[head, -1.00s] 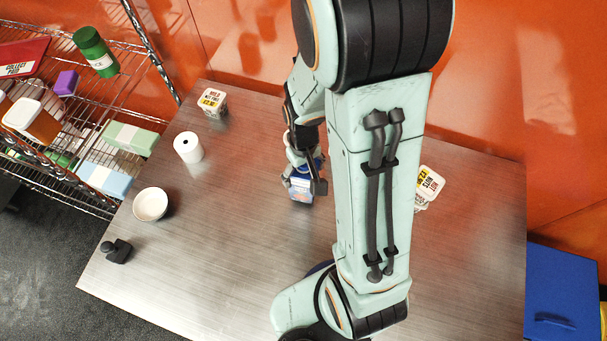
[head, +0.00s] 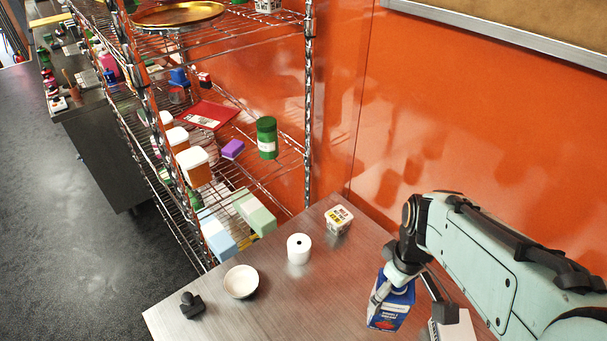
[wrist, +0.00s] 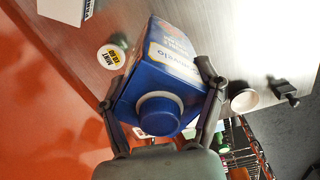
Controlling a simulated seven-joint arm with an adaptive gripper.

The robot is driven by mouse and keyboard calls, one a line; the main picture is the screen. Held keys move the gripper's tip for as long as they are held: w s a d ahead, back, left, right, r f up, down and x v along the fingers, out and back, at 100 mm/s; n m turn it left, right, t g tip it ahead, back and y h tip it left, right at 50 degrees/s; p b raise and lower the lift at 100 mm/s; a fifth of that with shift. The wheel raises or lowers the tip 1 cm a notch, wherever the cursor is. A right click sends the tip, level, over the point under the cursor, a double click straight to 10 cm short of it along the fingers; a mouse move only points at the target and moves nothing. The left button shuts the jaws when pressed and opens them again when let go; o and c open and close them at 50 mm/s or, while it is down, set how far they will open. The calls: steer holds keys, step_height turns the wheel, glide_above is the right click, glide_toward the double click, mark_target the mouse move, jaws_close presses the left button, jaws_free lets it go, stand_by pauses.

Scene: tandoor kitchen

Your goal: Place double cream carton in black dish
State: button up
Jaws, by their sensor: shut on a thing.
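The carton (head: 391,305) is blue and white with printed text. In the wrist view the carton (wrist: 166,75) points its round blue cap at the camera. My gripper (head: 408,288) is shut on it, one finger on each side, as the wrist view shows at the gripper (wrist: 165,90). The carton is roughly upright over the right part of the steel table; I cannot tell if its base touches. A small round bowl (head: 241,282), pale inside, stands empty at the table's left, apart from the carton; it also shows in the wrist view (wrist: 243,101). No plainly black dish can be made out.
A white roll (head: 299,249) and a labelled white tub (head: 339,219) stand between bowl and carton, towards the back. A black handled object (head: 191,305) lies left of the bowl. A white box (head: 452,325) is right of the carton. A wire rack (head: 285,170) stands behind the table's left.

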steer(key=a+r+n, duration=0.3)
steer(key=a+n, duration=0.8)
steer(key=a, duration=1)
steer(key=w+a+f, duration=0.9)
steer(key=w+f, duration=0.1)
steer(key=f, duration=0.2)
steer(key=shift+f, duration=0.3)
steer(key=shift+f, duration=0.6)
